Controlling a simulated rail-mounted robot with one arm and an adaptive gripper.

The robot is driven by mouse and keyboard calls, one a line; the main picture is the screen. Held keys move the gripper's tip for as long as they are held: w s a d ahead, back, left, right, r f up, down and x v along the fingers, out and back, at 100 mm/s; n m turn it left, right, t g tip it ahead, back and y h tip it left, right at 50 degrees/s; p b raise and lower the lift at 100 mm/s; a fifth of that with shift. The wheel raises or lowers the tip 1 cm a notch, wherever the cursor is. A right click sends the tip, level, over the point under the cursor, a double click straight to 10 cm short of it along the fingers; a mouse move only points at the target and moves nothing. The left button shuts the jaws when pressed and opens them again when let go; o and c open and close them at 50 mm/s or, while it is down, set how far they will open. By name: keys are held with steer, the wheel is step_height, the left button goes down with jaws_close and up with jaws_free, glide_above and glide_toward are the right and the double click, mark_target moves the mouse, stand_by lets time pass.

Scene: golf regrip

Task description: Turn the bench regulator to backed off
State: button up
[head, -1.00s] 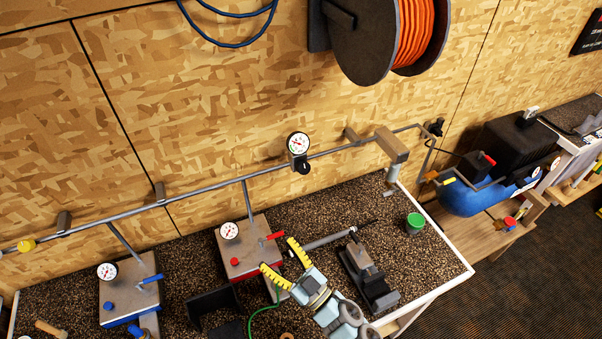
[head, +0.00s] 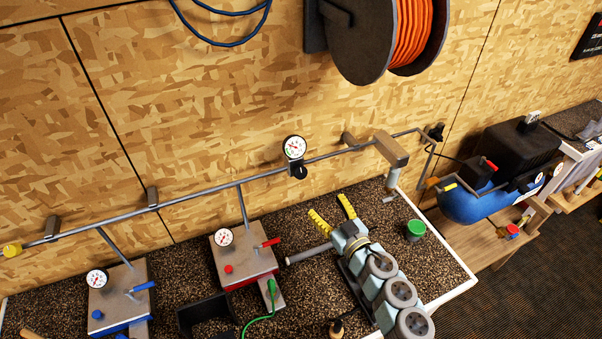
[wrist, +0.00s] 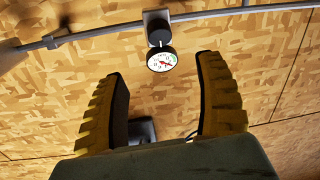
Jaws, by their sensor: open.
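A round white gauge (head: 295,148) with a small black knob (head: 299,172) under it sits on the grey wall pipe above the bench; I take this to be the bench regulator. In the wrist view the gauge (wrist: 162,59) shows ahead, between and beyond my fingertips, on a grey fitting (wrist: 157,25). The knob's setting is too small to read. My gripper (head: 332,213) has yellow ribbed fingers spread apart and empty, pointing toward the wall. In the head view it is below and right of the gauge, clear of it. The fingers also frame the wrist view (wrist: 160,88).
A red-trimmed box (head: 243,258) with a gauge and red lever stands left of my gripper; a blue-trimmed one (head: 118,295) is farther left. A tan block (head: 391,149) hangs on the pipe at right. A green-topped can (head: 415,229) stands on the bench.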

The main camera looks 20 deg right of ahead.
glide_toward(302, 175)
steer(key=w, duration=0.4)
steer(key=shift+w+a+r+p, duration=0.1)
steer(key=shift+w+a+p, duration=0.2)
steer(key=shift+w+p, duration=0.15)
steer(key=shift+w+d+r, duration=0.1)
steer(key=shift+w, duration=0.4)
steer(key=shift+w+a, duration=0.25)
steer(key=shift+w, duration=0.65)
steer(key=shift+w+d, duration=0.1)
steer(key=shift+w, duration=0.7)
steer(key=shift+w+a, duration=0.3)
steer(key=shift+w, duration=0.3)
steer(key=c, duration=1.2)
